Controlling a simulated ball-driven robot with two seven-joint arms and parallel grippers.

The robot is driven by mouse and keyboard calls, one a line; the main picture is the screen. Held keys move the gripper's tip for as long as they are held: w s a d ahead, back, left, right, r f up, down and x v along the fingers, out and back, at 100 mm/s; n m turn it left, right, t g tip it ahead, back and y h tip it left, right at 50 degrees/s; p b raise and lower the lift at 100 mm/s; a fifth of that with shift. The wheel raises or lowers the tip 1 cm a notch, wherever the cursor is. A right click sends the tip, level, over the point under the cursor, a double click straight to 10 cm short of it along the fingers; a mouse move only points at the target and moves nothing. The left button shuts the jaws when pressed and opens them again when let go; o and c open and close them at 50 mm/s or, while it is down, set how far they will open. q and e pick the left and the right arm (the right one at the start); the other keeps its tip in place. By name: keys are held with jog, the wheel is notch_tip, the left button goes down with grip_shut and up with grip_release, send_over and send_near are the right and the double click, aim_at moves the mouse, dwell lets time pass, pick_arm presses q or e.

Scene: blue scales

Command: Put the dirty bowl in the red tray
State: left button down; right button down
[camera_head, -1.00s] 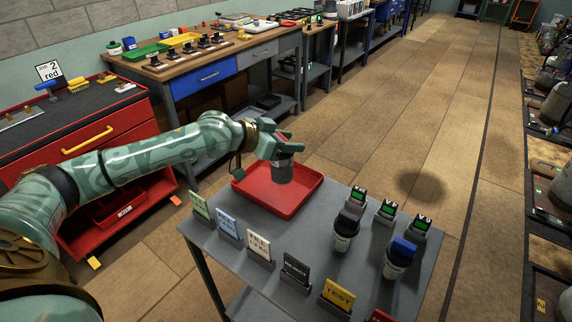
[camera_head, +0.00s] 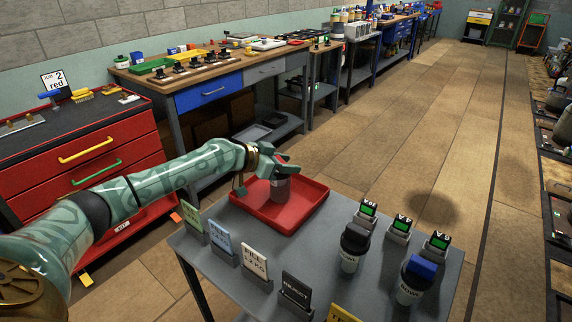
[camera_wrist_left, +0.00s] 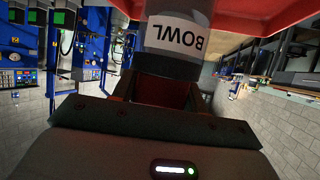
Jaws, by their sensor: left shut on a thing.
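My left gripper (camera_head: 284,170) is shut on a grey cylindrical bowl (camera_head: 280,188). The bowl is over the red tray (camera_head: 262,216), within its rim as seen in the head view; I cannot tell whether it touches the tray floor. In the left wrist view the bowl (camera_wrist_left: 176,62) fills the space past the fingers, and its white label reads BOWL upside down. The red tray (camera_wrist_left: 245,12) shows beyond it along the top edge. The bowl's inside is hidden, so dirt cannot be seen. My right gripper is not in view.
The tray lies on a grey table (camera_head: 315,235). Label stands line its near edge, such as a REJECT stand (camera_head: 296,291). A black-capped jar (camera_head: 352,248) and a blue-capped jar (camera_head: 412,280) stand at the right. A red drawer cabinet (camera_head: 85,150) is at the left.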

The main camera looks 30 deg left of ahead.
pick_arm(q)
jog(key=c, duration=0.8)
grip_release()
jog(key=shift+f, duration=0.1)
jog(key=shift+o, duration=0.2)
jog(key=shift+s+a+r, duration=0.2)
jog(key=shift+r, duration=0.1)
jog(key=p+v, duration=0.1)
jog(key=v, duration=1)
jog(key=shift+s+p, duration=0.2)
jog(key=shift+p, duration=0.15)
